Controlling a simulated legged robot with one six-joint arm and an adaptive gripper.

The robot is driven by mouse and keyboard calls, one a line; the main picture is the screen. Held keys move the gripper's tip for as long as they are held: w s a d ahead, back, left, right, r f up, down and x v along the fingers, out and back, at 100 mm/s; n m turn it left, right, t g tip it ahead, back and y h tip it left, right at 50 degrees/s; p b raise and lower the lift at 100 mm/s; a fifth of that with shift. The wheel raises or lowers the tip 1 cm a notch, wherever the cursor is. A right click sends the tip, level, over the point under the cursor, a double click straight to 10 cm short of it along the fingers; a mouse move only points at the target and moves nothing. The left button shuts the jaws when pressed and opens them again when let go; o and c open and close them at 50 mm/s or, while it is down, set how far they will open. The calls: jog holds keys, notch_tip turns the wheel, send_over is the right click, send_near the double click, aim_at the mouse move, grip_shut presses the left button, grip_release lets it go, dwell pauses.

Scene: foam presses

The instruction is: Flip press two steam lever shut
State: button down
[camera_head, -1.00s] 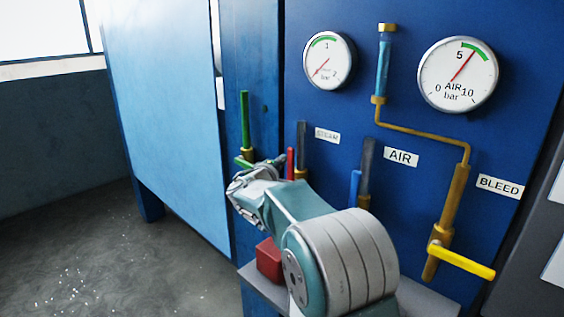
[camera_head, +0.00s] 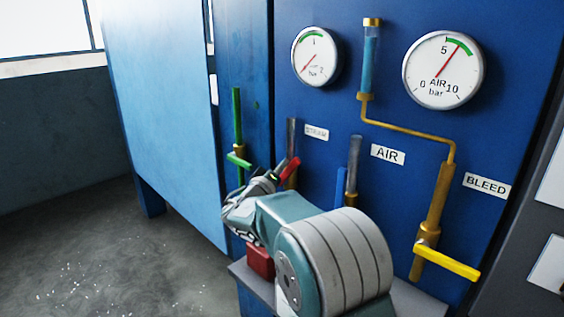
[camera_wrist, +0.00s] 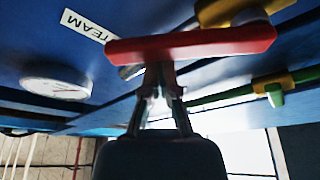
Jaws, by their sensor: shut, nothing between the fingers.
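The red steam lever (camera_head: 288,169) is on the brass valve of the steam pipe (camera_head: 291,135), beside the STEAM label (camera_head: 316,132). It leans with its top to the right, partly across the pipe. In the wrist view the red lever (camera_wrist: 190,44) lies across the picture just beyond my fingertips. My gripper (camera_head: 276,175) is shut and empty, its tips close against the lever's left side. It also shows in the wrist view (camera_wrist: 158,72). Whether the tips touch the lever is hard to tell. My arm hides the lower part of the valve.
A green lever (camera_head: 238,160) on a pipe is close on the left. A blue lever (camera_head: 340,187) by the AIR label (camera_head: 388,154) and a yellow bleed lever (camera_head: 447,262) are to the right. A red box (camera_head: 260,260) sits on the grey ledge below.

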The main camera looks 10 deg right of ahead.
jog(key=shift+s+d+f+m+h, duration=0.1)
jog(key=shift+s+f+m+h, duration=0.15)
jog(key=shift+m, duration=0.3)
jog(key=shift+s+d+f+m+h, duration=0.15)
jog(key=shift+s+m, duration=0.1)
jog(key=shift+m, duration=0.3)
notch_tip(320, 180, down, 5)
jog(key=s+d+m+g+h, duration=0.2)
jog(key=m+h, duration=0.1)
jog(key=m, duration=0.6)
jog(key=shift+s+d+r+g, duration=0.15)
jog(key=shift+s+d+g, duration=0.15)
jog(key=shift+d, duration=0.1)
jog(key=shift+a, duration=0.1)
